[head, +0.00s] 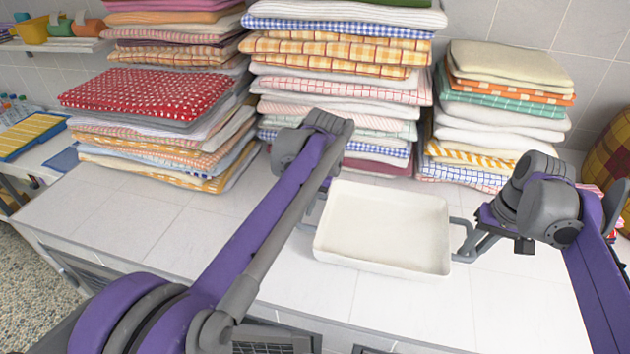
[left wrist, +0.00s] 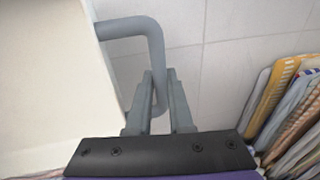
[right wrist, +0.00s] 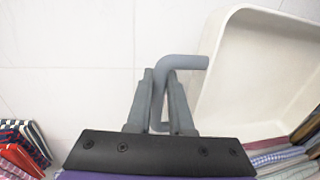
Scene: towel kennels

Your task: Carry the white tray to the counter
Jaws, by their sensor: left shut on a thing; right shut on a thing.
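The white tray (head: 384,226) is at the middle of the white tiled counter (head: 330,290), level and empty, with a grey handle at each side. I cannot tell whether it touches the tiles or hangs just above them. My right gripper (head: 471,245) is shut on the tray's right handle, and the right wrist view shows its fingers (right wrist: 161,95) around the grey bar. My left gripper is shut on the left handle, as the left wrist view shows at its fingers (left wrist: 160,98). In the head view my left arm hides most of that gripper.
Tall stacks of folded towels stand along the back: a left stack (head: 150,95), a middle stack (head: 340,75) and a right stack (head: 500,100). The counter in front of the tray is clear. A side table (head: 35,150) with a yellow-blue item stands at far left.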

